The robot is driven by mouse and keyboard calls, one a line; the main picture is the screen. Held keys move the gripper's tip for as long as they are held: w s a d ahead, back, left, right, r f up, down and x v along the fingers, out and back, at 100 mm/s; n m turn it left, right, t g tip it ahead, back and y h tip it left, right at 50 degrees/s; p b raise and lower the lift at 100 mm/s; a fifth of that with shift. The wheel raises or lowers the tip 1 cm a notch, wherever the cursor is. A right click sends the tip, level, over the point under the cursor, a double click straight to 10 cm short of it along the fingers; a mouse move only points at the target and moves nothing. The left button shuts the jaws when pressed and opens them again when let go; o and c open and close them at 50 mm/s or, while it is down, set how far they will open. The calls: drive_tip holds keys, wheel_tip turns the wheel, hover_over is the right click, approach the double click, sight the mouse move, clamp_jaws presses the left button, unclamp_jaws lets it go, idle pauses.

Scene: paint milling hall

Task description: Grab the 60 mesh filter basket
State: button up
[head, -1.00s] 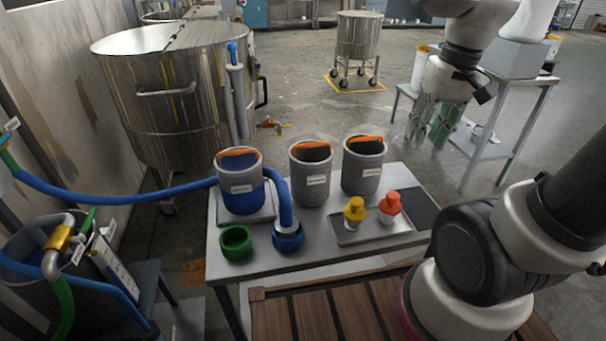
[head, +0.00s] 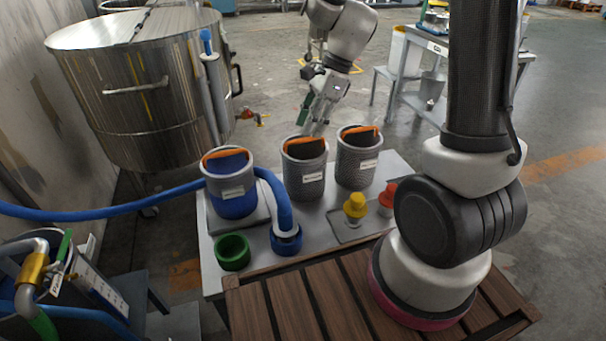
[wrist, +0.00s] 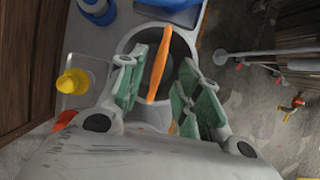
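Three filter baskets with orange handles stand in a row on the grey table (head: 213,268): a blue-lined basket (head: 232,190), a grey middle basket (head: 304,175) and a grey right basket (head: 357,165). Each has a white label, too small to read here. My gripper (head: 314,122) is just behind and above the middle basket in the head view. In the wrist view, its green-padded fingers (wrist: 163,68) are open on either side of an orange handle (wrist: 159,62), apparently the middle basket's. Contact cannot be made out.
A yellow knob (head: 355,206) and a red knob (head: 387,197) stand in front of the grey baskets. A blue hose (head: 110,210) runs to the left. A green cup (head: 232,252) sits at the front left. A large steel tank (head: 140,90) stands behind.

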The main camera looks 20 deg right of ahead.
sight(305, 140)
drive_tip(key=x, duration=0.5)
drive_tip(key=shift+d+f, duration=0.15)
drive_tip(key=shift+f, duration=0.1)
clamp_jaws()
